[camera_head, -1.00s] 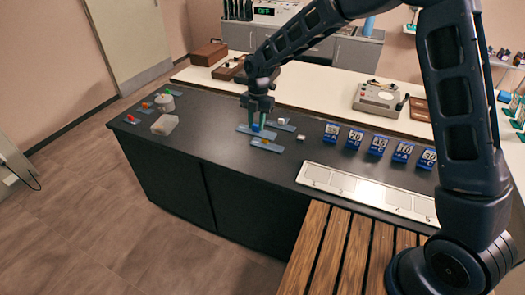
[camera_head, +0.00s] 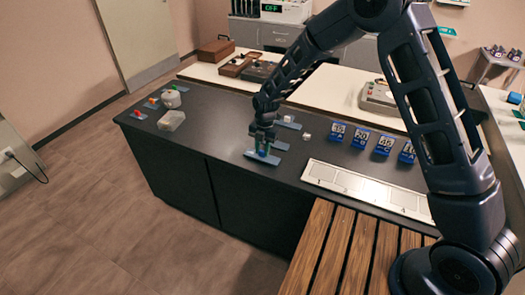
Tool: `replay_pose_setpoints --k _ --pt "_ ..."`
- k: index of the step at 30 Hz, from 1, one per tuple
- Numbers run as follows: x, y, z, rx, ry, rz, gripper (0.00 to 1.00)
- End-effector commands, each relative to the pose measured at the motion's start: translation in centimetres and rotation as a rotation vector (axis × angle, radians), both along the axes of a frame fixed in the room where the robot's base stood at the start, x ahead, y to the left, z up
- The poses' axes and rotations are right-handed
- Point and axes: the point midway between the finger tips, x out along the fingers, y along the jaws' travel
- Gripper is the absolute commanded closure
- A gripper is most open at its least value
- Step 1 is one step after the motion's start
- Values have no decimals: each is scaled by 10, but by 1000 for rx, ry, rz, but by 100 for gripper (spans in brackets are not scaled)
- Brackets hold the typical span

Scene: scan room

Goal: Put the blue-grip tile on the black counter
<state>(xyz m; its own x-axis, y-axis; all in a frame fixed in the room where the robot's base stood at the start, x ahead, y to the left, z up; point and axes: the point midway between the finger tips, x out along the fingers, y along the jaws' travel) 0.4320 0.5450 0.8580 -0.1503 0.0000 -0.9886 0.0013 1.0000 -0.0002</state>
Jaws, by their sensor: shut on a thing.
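My gripper (camera_head: 262,150) is shut on the blue-grip tile (camera_head: 256,159), a flat grey-blue plate with a blue grip between the fingers. The tile is at the front edge of the black counter (camera_head: 225,137); I cannot tell whether it touches the surface or is just above it. Another grey-blue tile (camera_head: 280,145) lies just behind, partly hidden by my gripper. A white-grip tile (camera_head: 288,122) lies farther back.
A small white block (camera_head: 306,136) and several blue number cards (camera_head: 360,138) stand to the right. A white numbered strip (camera_head: 335,179) lies in front of them. Small tiles, a round pot (camera_head: 171,99) and a clear box (camera_head: 171,120) are at the left end.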

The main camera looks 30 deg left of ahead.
Motion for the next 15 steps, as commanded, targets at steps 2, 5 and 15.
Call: replay_pose_setpoints --k 2,5,15 --pt "0 0 -8 0 0 1 99" --pt "0 0 -9 1 -1 1 99" --pt "0 0 -11 0 -1 0 63"
